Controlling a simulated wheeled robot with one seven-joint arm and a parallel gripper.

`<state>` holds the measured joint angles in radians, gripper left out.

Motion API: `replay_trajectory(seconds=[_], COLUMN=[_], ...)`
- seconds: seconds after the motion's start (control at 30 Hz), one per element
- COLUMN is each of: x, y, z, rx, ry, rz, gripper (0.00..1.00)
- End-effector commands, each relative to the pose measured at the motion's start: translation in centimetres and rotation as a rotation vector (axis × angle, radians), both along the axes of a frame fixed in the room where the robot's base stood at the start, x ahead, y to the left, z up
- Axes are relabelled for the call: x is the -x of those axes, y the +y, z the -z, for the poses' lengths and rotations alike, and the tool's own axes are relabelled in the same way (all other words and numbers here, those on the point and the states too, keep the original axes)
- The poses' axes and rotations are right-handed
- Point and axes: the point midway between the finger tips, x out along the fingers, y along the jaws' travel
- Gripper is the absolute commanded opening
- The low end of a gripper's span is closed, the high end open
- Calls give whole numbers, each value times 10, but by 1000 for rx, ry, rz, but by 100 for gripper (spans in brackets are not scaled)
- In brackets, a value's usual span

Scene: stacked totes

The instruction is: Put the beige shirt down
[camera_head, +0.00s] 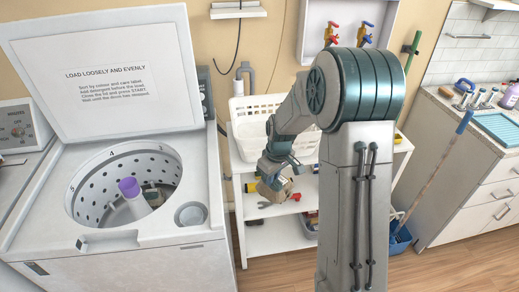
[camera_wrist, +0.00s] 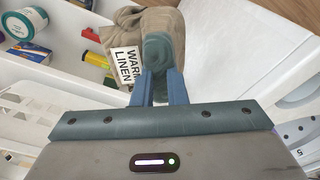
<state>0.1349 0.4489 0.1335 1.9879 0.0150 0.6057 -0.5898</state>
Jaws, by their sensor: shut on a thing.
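The beige shirt (camera_head: 283,188) is a bunched cloth hanging under my gripper (camera_head: 273,172), in front of the white shelf unit in the head view. In the wrist view, my gripper (camera_wrist: 160,62) is shut on the beige shirt (camera_wrist: 128,30), which bulges beyond the fingertips. A white label reading "LINEN", its upper word partly hidden, shows beside the fingers. The shirt hangs clear of the washer; the head view does not make its gap from the shelf clear.
The open-lidded washer (camera_head: 190,238) stands at left, a purple-topped post in its drum. A white basket (camera_head: 250,108) sits on the shelf unit (camera_head: 240,205), with tools and bottles below. A blue bucket (camera_head: 399,240) with a mop is at right. Floor shows between shelf and counter.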

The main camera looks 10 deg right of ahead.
Motion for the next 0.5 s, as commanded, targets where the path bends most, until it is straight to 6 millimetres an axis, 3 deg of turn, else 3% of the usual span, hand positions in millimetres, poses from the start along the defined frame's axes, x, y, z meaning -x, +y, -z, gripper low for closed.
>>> replay_trajectory(seconds=[0.3, 0.5], x=[-49, -70], y=[-1, -1], z=[-86, -124], rx=[2, 2], ry=[-7, -4], rz=[-617, -910], gripper=[0, 0])
